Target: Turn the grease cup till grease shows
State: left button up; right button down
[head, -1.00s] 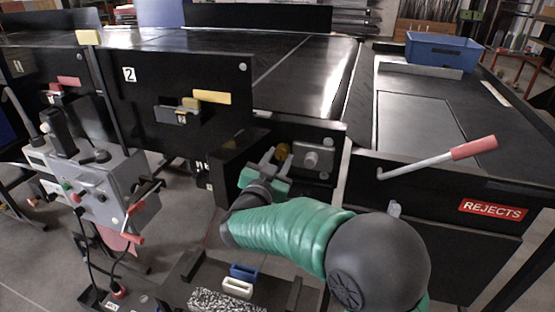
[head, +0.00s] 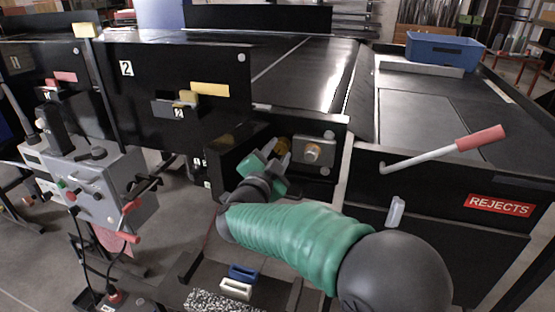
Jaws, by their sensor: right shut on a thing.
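The grease cup (head: 284,145) is a small brass-coloured knob inside the dark recess under the conveyor's end, partly hidden by my gripper. My right gripper (head: 279,152), with green parts at its hand, reaches up from below and is shut on the cup. To the right of the cup, a grey bearing block (head: 328,146) carries a round end (head: 313,152) with an orange-brown colour on it. My left gripper is not in view.
A lever with a red handle (head: 481,138) stands out above the REJECTS sign (head: 500,206) on the right. A grey control box (head: 90,185) stands at left. A low tray with a blue block (head: 243,272) and a white block (head: 236,289) lies below my arm.

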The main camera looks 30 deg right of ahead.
jog(key=shift+f+m+b, duration=0.2)
jog(key=shift+m+b, duration=0.25)
jog(key=shift+m, duration=0.25)
jog(key=shift+f+m+b, duration=0.15)
jog(key=shift+m+b, duration=0.3)
jog(key=shift+m, duration=0.25)
jog(key=c, duration=1.4)
grip_release()
jog(key=o, duration=0.4)
jog(key=shift+s+r, duration=0.15)
jog(key=shift+s, duration=0.05)
jog(key=shift+o, duration=0.2)
jog(key=shift+a+r, duration=0.1)
jog(key=shift+w, duration=0.1)
jog(key=p+v, duration=0.1)
jog(key=v, duration=1.6)
